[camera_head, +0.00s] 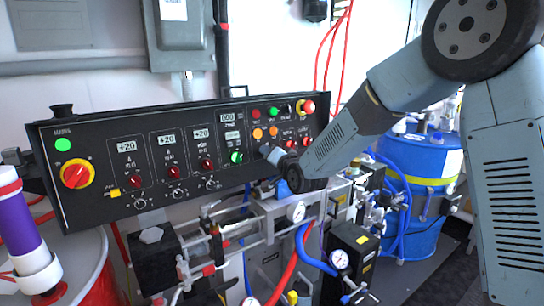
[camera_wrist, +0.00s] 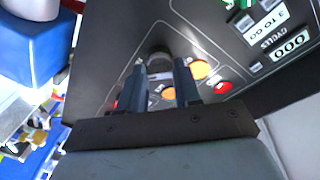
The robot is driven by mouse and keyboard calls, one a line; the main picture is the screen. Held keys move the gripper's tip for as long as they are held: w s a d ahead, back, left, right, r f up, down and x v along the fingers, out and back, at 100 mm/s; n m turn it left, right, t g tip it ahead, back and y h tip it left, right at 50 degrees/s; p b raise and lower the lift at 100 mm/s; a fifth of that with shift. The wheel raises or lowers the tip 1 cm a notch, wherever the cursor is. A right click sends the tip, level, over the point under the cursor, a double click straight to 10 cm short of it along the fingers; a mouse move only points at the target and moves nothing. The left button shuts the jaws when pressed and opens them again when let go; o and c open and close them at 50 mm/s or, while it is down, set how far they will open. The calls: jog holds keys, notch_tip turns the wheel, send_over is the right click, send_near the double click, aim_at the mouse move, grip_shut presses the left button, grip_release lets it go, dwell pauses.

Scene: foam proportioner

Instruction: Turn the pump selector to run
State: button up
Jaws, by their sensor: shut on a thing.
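The pump selector appears in the wrist view as a dark round knob (camera_wrist: 160,60) on the black control panel (camera_head: 90,145). My gripper (camera_wrist: 160,80) has one finger on each side of this knob and is shut on it. In the head view my gripper (camera_head: 272,154) reaches the right part of the panel, and the arm and gripper hide the knob there. The knob's pointer and its position marks cannot be read.
Orange lights (camera_wrist: 198,70) and a red light (camera_wrist: 222,87) sit close beside the fingers. A green knob (camera_head: 237,157) is left of my gripper. A red-yellow main switch (camera_head: 76,175) is at the far left. Gauges, valves and hoses (camera_head: 297,211) crowd below; a blue drum (camera_head: 415,160) stands right.

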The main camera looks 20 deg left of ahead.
jog(key=shift+w+r, duration=0.1)
dwell(0.4)
jog(key=o, duration=1)
jog(key=shift+o, duration=0.2)
jog(key=shift+d, duration=0.1)
jog(key=v, duration=1.3)
jog(key=shift+s+d, duration=0.25)
